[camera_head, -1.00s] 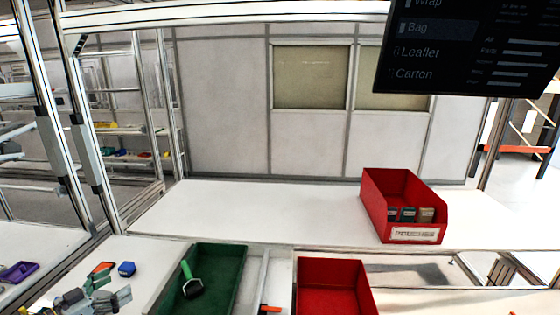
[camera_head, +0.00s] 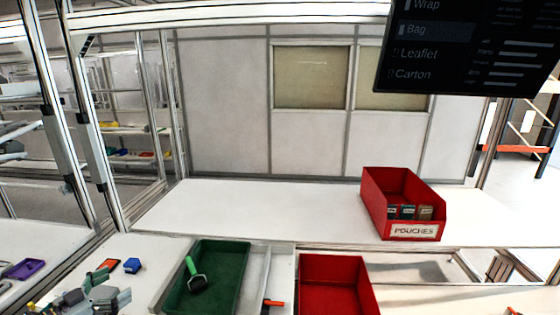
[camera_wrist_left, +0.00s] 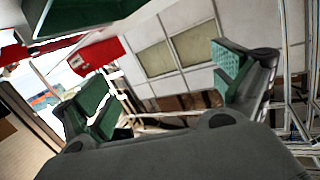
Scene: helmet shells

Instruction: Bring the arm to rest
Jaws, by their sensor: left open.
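My left gripper (camera_head: 105,294) is low at the left of the head view, over the white worktop and left of the green tray. In the left wrist view its two fingers with green pads (camera_wrist_left: 165,88) stand wide apart. Nothing is between them; the back wall and windows show through the gap. Most of the left arm is below the picture. I cannot make out my right gripper.
A green tray (camera_head: 236,262) holds a green-handled tool (camera_head: 194,275). A red bin (camera_head: 337,287) stands right of it. A red pouches bin (camera_head: 414,232) is on the back shelf (camera_head: 270,208). A blue block (camera_head: 132,265) and an orange piece (camera_head: 108,265) lie beyond my left gripper.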

